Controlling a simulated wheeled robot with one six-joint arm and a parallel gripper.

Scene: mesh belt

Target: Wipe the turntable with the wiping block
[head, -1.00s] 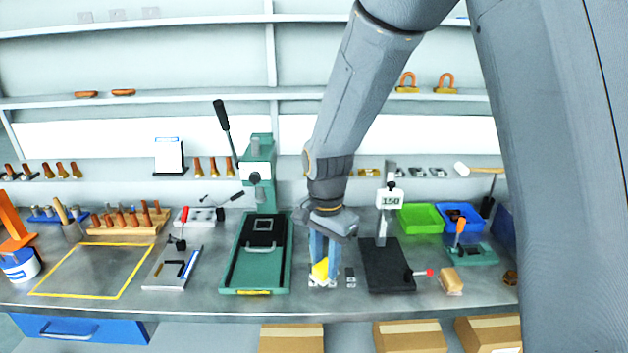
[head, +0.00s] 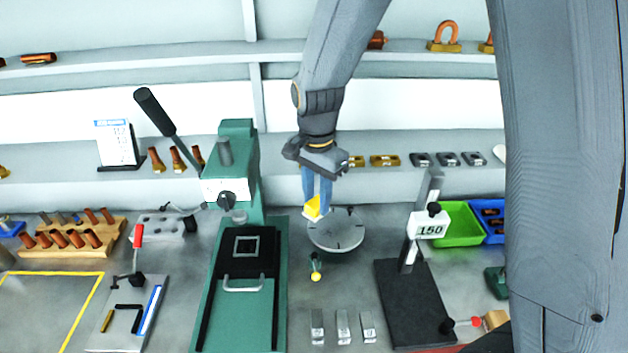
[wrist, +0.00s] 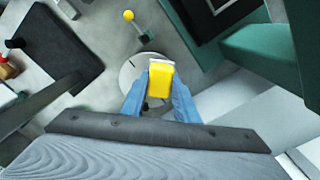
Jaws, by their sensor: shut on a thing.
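The turntable (head: 345,236) is a round grey disc with dark marks, standing toward the back of the bench right of the green press. In the wrist view the turntable (wrist: 131,72) shows partly behind the block. My gripper (head: 314,200) is shut on the yellow wiping block (head: 312,207), which has a pale lower face. The block also fills the middle of the wrist view (wrist: 160,81), between my blue fingers. It is over the left part of the disc; I cannot tell whether it touches it.
A yellow-knobbed lever (head: 316,268) stands in front of the turntable. The green press (head: 238,290) is at left, a height gauge on a dark base (head: 408,300) at right. Several small metal blocks (head: 342,327) lie at the front. A green bin (head: 458,226) is farther right.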

